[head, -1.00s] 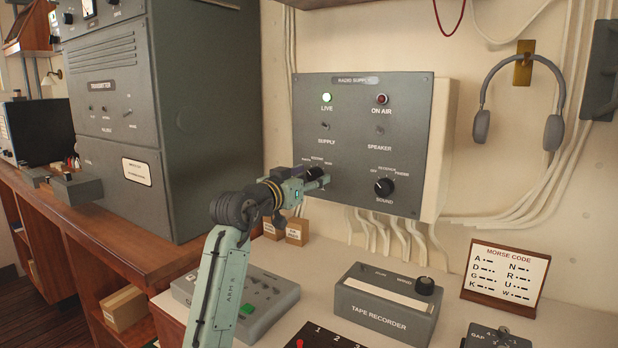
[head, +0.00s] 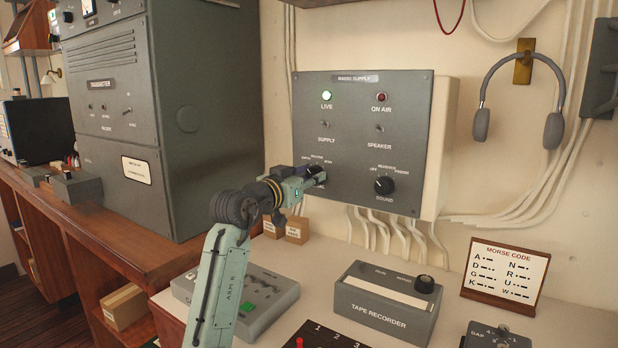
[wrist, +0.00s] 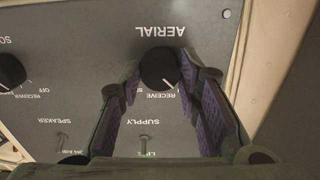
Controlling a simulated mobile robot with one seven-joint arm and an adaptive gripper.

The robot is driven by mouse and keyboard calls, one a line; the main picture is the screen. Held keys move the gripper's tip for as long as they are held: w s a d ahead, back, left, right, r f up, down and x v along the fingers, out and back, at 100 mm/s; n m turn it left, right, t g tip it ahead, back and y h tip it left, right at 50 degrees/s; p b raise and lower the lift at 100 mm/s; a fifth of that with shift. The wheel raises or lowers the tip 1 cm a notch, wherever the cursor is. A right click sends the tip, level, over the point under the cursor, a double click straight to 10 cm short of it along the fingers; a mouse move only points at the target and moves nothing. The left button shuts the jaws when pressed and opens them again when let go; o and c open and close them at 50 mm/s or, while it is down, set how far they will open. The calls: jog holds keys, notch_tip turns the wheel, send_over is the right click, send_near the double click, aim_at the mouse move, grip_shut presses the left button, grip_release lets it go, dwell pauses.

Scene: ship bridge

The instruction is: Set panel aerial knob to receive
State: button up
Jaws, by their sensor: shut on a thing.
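The aerial knob (wrist: 158,68) is round and black, on the grey radio supply panel (head: 350,105), at its lower left. In the wrist view the panel is upside down. The knob's white pointer line is at its lower right, near the RECEIVE label (wrist: 160,95) but not squarely at its middle. My gripper (wrist: 158,75) is shut on the knob, one finger on each side. In the head view my gripper (head: 312,179) covers part of the knob and its lower labels.
The sound knob (head: 384,186) is to the right on the same panel. The supply switch (head: 325,125) and speaker switch (head: 380,128) are above. A tape recorder (head: 385,318) stands on the desk below. The tall transmitter cabinet (head: 200,120) is left of my arm.

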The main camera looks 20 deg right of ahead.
jog(key=shift+m+b, duration=1.8)
jog(key=shift+m, duration=2.4)
jog(key=o, duration=1.2)
jog(key=shift+c, duration=0.2)
jog(key=v, duration=1.2)
